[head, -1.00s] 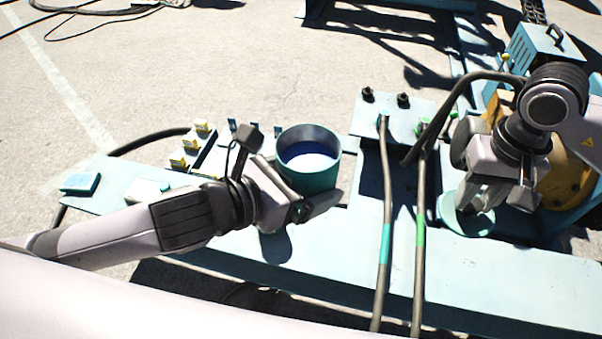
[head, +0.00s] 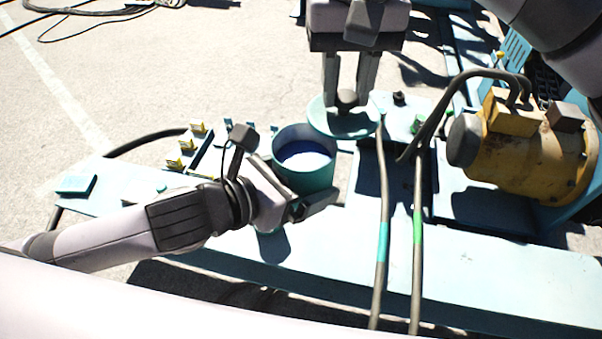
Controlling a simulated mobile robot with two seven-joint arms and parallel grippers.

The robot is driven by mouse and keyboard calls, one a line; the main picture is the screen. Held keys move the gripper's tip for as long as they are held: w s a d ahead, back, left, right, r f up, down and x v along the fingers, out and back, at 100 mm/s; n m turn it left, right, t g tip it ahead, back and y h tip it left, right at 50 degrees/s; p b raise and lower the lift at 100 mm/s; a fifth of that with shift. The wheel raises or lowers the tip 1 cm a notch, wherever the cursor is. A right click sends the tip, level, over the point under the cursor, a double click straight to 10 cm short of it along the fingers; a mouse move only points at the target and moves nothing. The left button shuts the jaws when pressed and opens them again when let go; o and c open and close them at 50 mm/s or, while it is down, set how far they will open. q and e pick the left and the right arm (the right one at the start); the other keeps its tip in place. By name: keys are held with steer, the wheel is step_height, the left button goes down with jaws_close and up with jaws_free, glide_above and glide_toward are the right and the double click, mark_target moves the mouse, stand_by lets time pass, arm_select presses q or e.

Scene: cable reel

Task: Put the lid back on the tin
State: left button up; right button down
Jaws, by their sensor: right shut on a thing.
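The open teal tin (head: 305,178) stands upright on the light-blue bench, with dark blue showing inside around a pale patch. My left gripper (head: 300,205) is at the tin's lower front left. One finger shows along its front; the other is hidden, so I cannot tell whether it grips. My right gripper (head: 348,97) points down and is shut on the round knob of the teal lid (head: 335,122). The lid is held in the air, roughly level, at the upper right of the tin. In the picture its edge comes close to the tin's rim.
Two upright cables (head: 383,220) run down the bench to the right of the tin. A yellow motor (head: 530,145) stands at the right. Yellow-tabbed terminals (head: 188,145) lie left of the tin. The bench front (head: 490,265) is clear at the right.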

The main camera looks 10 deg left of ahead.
step_height(320, 180, up, 3)
glide_above(304, 159)
steer(key=shift+r+n, duration=0.2)
steer(key=shift+n, duration=0.1)
steer(key=shift+f, duration=0.1)
steer(key=shift+f, duration=1.95)
steer(key=shift+f, duration=0.9)
steer(key=shift+f, duration=0.6)
steer(key=c, duration=0.7)
jaws_free()
